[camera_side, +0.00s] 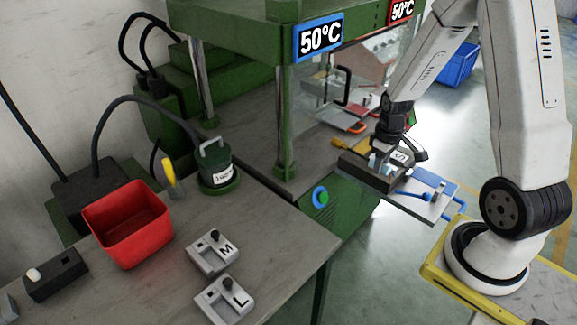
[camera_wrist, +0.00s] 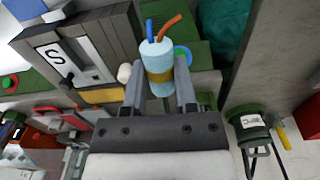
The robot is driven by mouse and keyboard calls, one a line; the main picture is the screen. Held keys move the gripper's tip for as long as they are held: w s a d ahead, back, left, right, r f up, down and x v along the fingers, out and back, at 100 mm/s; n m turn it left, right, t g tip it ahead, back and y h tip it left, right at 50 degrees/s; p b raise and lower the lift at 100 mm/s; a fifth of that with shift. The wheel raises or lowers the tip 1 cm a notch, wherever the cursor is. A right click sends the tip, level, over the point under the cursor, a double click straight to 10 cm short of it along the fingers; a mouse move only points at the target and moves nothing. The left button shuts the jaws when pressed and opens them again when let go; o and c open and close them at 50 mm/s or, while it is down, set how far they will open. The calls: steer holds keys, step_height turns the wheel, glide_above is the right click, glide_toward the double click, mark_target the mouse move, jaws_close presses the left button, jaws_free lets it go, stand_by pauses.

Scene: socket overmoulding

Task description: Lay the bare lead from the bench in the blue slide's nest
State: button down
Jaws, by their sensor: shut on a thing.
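My gripper (camera_wrist: 160,88) is shut on the bare lead (camera_wrist: 158,66), a pale blue cylinder with a yellow band and a blue and an orange wire end. In the side view my gripper (camera_side: 395,160) is low over the dark mould block on the blue slide (camera_side: 433,190). The block, marked S (camera_wrist: 52,62), also shows in the wrist view, left of the lead. A pale blue bit of the lead (camera_side: 375,163) shows beside the fingers. The nest is largely hidden, and I cannot tell whether the lead touches it.
The green press (camera_side: 285,120) stands behind the slide, with a second, orange-handled slide (camera_side: 345,118) beyond. The bench holds a red bin (camera_side: 128,225), a green pot (camera_side: 217,172), and grey blocks marked M (camera_side: 213,250) and L (camera_side: 224,299). The bench's middle is clear.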

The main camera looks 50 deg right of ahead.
steer(key=s+d+r, duration=0.2)
steer(key=s+d, duration=0.9)
steer(key=d, duration=0.2)
steer(key=shift+s, duration=0.35)
steer(key=shift+a+f, duration=0.1)
steer(key=shift+f, duration=0.25)
steer(key=shift+f, duration=3.85)
steer(key=shift+f, duration=0.1)
steer(key=shift+c, duration=1.6)
jaws_free()
